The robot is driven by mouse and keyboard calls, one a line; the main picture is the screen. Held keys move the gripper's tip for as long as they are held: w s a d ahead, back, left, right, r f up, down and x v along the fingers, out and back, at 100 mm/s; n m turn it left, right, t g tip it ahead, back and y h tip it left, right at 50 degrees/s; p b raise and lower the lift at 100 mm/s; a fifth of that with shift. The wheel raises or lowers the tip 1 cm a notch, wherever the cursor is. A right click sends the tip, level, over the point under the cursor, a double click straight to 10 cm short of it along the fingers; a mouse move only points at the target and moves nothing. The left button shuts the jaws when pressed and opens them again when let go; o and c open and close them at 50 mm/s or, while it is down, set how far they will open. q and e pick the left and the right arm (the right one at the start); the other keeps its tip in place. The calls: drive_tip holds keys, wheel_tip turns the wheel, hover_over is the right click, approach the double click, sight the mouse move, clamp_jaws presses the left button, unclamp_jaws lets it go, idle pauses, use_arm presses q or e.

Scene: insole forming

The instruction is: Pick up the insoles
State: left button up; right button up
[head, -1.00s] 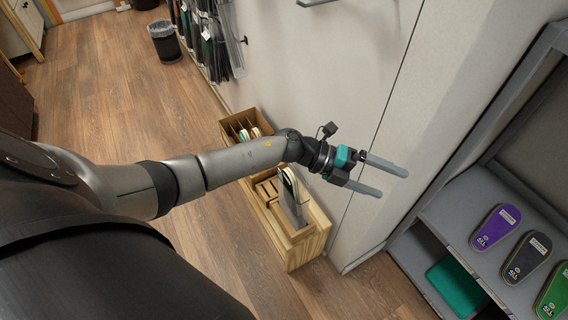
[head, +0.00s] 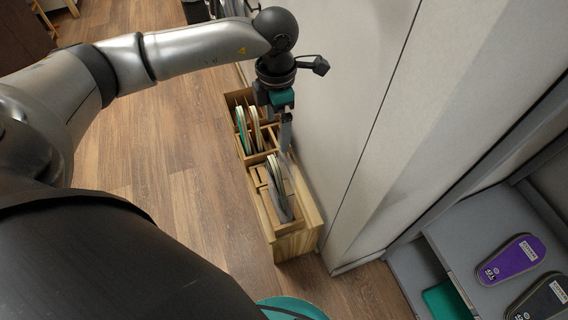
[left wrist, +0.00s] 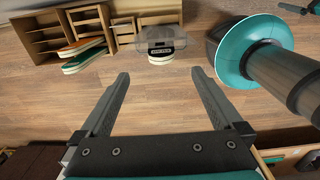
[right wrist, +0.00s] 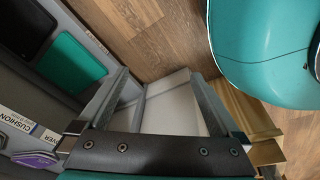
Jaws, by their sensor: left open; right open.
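In the head view a wooden rack (head: 292,245) holds upright insoles: a green-edged one (head: 241,128) and a red-edged one (head: 254,130) in the far part, and pale, grey-edged insoles (head: 276,178) in the near part. My left gripper (head: 287,135) points down over the rack's far right side. In the left wrist view it is open and empty (left wrist: 160,74), with an orange insole (left wrist: 80,47), a green insole (left wrist: 84,60) and a pale insole (left wrist: 163,52) beyond its fingertips. My right gripper (right wrist: 160,75) is open and empty; the head view does not show it.
A grey shelf unit (head: 455,232) at the right bears a purple insole (head: 508,258) and a dark insole (head: 543,298), with a teal flat item (head: 450,303) lower down. A pale wall (head: 345,110) stands close beside the rack. Wooden floor (head: 150,160) is clear to the left.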

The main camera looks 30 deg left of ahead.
sight(277, 165)
use_arm(q)
drive_tip(key=f+b, duration=0.1)
drive_tip(key=f, duration=0.1)
drive_tip(key=f+b, duration=0.1)
drive_tip(key=f, duration=0.5)
drive_tip(key=shift+s+f+b, duration=0.15)
drive_tip(key=shift+s+b, duration=0.15)
drive_tip(key=shift+b, duration=0.1)
drive_tip(key=shift+f+b, duration=0.5)
drive_tip(key=shift+f, duration=0.75)
drive_tip(key=shift+w+f+b, duration=0.15)
drive_tip(key=shift+f+b, duration=0.85)
drive_tip(key=shift+f, duration=1.05)
use_arm(e)
drive_tip(key=w+a+r, duration=0.4)
drive_tip(key=w+r, duration=0.2)
drive_tip(key=r, duration=0.4)
drive_tip(key=shift+t+y, duration=0.3)
drive_tip(key=shift+t, duration=0.1)
drive_tip(key=shift+a, duration=0.1)
use_arm(q)
drive_tip(key=shift+a, duration=0.1)
clamp_jaws()
